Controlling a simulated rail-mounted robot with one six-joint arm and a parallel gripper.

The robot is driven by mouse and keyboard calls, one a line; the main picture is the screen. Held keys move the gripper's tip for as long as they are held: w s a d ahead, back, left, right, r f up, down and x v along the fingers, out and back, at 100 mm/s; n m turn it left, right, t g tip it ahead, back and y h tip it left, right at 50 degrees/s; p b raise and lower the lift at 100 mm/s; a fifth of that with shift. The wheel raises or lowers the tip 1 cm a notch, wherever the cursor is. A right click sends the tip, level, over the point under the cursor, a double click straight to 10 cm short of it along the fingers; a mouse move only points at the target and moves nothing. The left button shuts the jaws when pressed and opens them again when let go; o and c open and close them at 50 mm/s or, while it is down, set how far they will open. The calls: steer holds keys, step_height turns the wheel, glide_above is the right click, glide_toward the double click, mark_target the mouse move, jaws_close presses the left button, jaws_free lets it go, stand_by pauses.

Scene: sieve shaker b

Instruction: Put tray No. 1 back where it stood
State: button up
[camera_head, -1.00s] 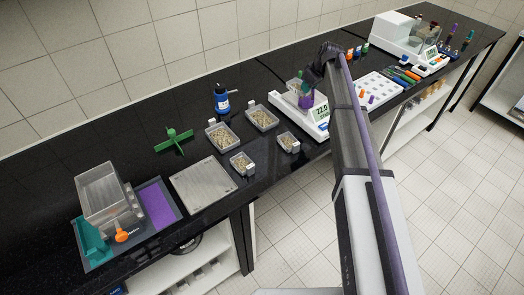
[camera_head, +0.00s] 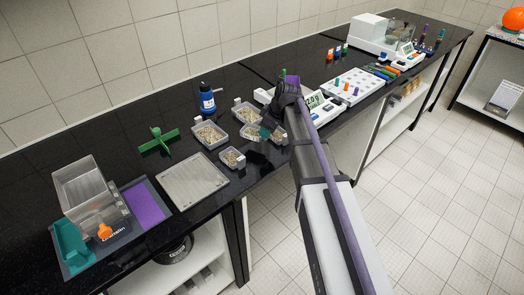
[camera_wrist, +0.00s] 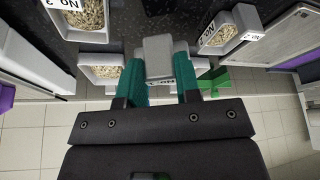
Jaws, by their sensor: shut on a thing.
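My gripper (camera_head: 268,131), with teal fingers, is shut on a small grey tray. Between the fingertips (camera_wrist: 162,78) in the wrist view is the tray's pale grey block (camera_wrist: 160,50); its label is too small to read. In the head view the held tray (camera_head: 251,132), with pale grains, is among the other trays, near the bench's front. I cannot tell whether it touches the bench. A tray marked No 3 (camera_wrist: 82,18) is at upper left in the wrist view, and one marked No 2 (camera_wrist: 222,36) is at right. Another grain-filled tray (camera_wrist: 101,68) is left of the fingers.
A grey plate (camera_head: 193,181) lies left of the trays, with a green cross-shaped piece (camera_head: 158,141) and a blue bottle (camera_head: 207,100) behind. The white scale (camera_head: 313,101) is partly hidden by my arm. A clear-topped box (camera_head: 88,190) stands far left. The bench behind the trays is mostly clear.

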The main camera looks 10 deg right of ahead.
step_height(320, 180, down, 6)
steer(key=b, duration=0.4)
steer(key=shift+r, duration=0.2)
steer(key=shift+f, duration=0.2)
steer(key=o, duration=0.9)
steer(key=shift+r+p, duration=0.55)
steer(key=shift+r, duration=0.05)
steer(key=p+v, duration=1.1)
steer(key=v, duration=0.1)
steer(key=s+a+m+g+h, duration=0.1)
steer(key=s+a+m, duration=0.1)
steer(key=s, duration=0.5)
steer(key=s+a+f+m+g+h, duration=0.1)
steer(key=s+a+m, duration=0.1)
steer(key=s+m, duration=0.2)
steer(key=s+a+f+m+g+h, duration=0.1)
steer(key=s+a+m, duration=0.2)
steer(key=s, duration=0.7)
steer(key=shift+s+a+m+h+b, duration=0.15)
steer(key=shift+s+m+h+b, duration=0.15)
steer(key=shift+s+m+b, duration=0.15)
